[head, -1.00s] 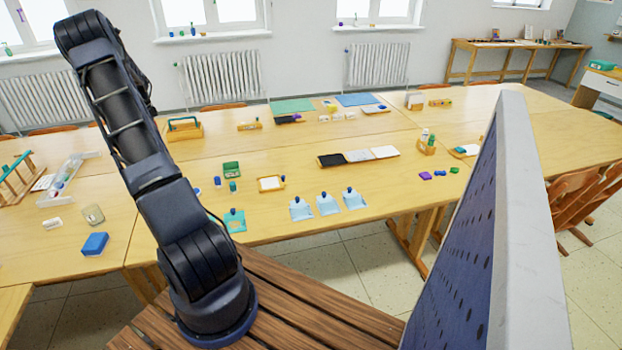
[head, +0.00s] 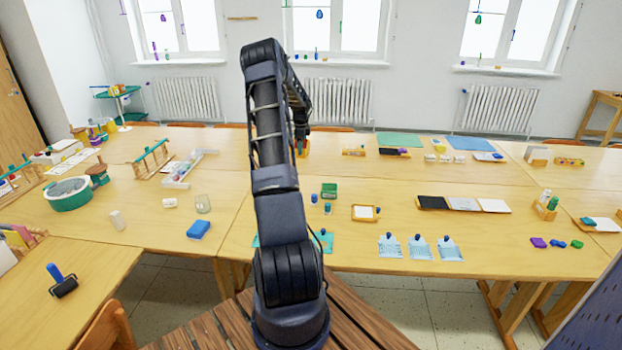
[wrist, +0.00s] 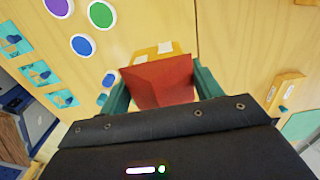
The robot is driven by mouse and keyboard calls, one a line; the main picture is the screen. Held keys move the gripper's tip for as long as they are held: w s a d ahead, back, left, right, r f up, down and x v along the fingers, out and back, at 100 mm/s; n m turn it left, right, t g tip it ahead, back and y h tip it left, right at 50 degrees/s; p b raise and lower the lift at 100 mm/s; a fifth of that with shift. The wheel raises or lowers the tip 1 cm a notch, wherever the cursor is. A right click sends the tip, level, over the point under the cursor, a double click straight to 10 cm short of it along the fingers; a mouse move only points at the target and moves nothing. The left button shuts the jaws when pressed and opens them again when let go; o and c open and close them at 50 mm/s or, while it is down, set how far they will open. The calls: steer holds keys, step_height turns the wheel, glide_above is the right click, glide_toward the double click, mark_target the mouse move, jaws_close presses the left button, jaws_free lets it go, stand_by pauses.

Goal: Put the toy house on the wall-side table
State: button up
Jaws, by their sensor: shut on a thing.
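The toy house (wrist: 158,82), with a red roof and a yellow body, is between the teal fingers of my gripper (wrist: 161,88) in the wrist view. The fingers are shut on it from both sides. Tabletop lies below it; I cannot tell whether the house touches it. In the head view my arm hides most of the gripper, and only a bit of orange shows beside its far end. A wooden table (head: 598,97) by the far wall, cut off at the right edge, may be the wall-side table.
A perforated panel (head: 595,310) stands at the lower right. Bare floor (head: 450,305) shows in front.

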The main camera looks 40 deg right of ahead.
step_height(320, 180, down, 16)
steer(key=shift+r, duration=0.1)
stand_by(0.5)
steer(key=o, duration=1)
steer(key=shift+f, duration=0.2)
steer(key=shift+r, duration=0.1)
